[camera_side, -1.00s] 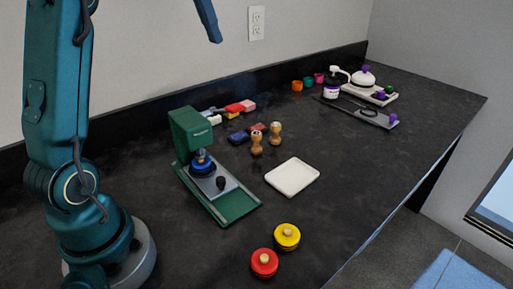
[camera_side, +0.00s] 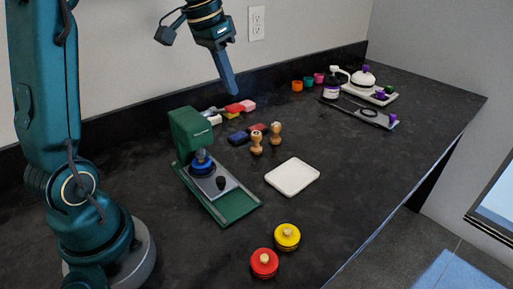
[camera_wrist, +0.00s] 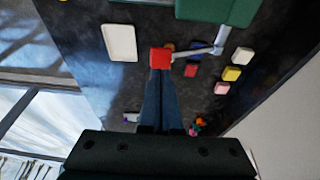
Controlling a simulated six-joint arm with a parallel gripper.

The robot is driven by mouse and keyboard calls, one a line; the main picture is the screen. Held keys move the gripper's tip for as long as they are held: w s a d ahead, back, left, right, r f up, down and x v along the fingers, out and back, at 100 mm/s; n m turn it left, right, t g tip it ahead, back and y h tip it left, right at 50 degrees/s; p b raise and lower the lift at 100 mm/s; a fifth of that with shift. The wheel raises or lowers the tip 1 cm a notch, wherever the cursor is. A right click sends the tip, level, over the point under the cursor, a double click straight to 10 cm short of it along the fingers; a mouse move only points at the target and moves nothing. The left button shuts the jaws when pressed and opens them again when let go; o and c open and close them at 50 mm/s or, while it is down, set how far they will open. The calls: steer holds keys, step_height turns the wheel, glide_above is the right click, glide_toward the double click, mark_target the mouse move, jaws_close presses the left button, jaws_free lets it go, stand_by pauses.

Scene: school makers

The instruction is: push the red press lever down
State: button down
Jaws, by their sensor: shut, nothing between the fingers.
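The green press (camera_side: 188,130) stands on the dark bench with a blue round part over its base plate. Its red lever end (camera_side: 234,108) sticks out behind it on the right. In the wrist view the red lever end (camera_wrist: 160,57) is a block on a grey metal bar (camera_wrist: 196,52) joined to the press (camera_wrist: 220,10). My gripper (camera_side: 232,92) is shut and empty, pointing down with its tip a little above the red lever end in the side view. In the wrist view the fingertips (camera_wrist: 160,72) overlap the block's lower edge; I cannot tell whether they touch.
White, yellow and pink blocks (camera_side: 248,105) lie behind the lever. Wooden stamps (camera_side: 257,145) and a white tray (camera_side: 292,177) stand right of the press. Red and yellow round pots (camera_side: 287,237) are near the front edge. The wall (camera_side: 300,40) is behind.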

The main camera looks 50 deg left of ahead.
mark_target(236, 108)
steer(key=shift+d+f, duration=0.15)
steer(key=shift+f, duration=1.05)
steer(key=shift+d+f+y, duration=0.55)
steer(key=shift+f+y, duration=0.05)
step_height(236, 108, down, 8)
steer(key=d+y, duration=0.2)
steer(key=y, duration=0.1)
steer(key=shift+d+m, duration=0.15)
steer(key=shift+m, duration=0.15)
steer(key=shift+f, duration=0.15)
